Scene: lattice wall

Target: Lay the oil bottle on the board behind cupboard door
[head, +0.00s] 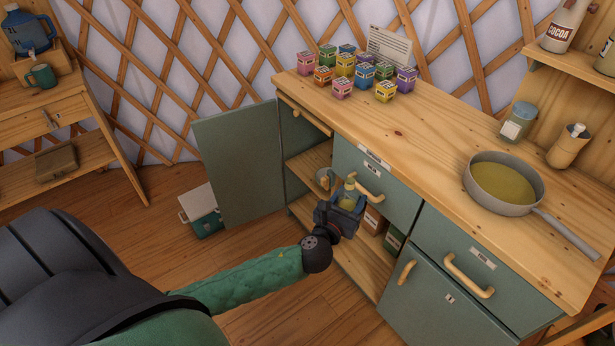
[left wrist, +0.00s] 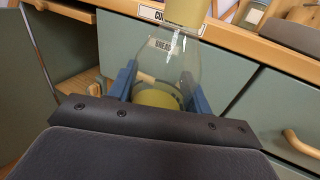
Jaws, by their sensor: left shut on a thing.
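My left gripper (head: 340,212) is shut on the oil bottle (head: 350,191), a clear bottle with yellow oil and a pale cap, held roughly upright in front of the open cupboard. In the left wrist view the bottle (left wrist: 150,50) stands between the blue fingers (left wrist: 158,88), with its oil low down. The grey-green cupboard door (head: 240,165) stands wide open to the left. Behind it are an upper wooden board (head: 308,161) and a lower one (head: 303,207). The gripper hides part of the inside. My right gripper is not in view.
A cup (head: 326,178) stands inside the cupboard, with boxes (head: 373,219) to the right. A pan (head: 503,183) and several small tins (head: 345,65) stand on the worktop. A cooler box (head: 203,210) is beside the door.

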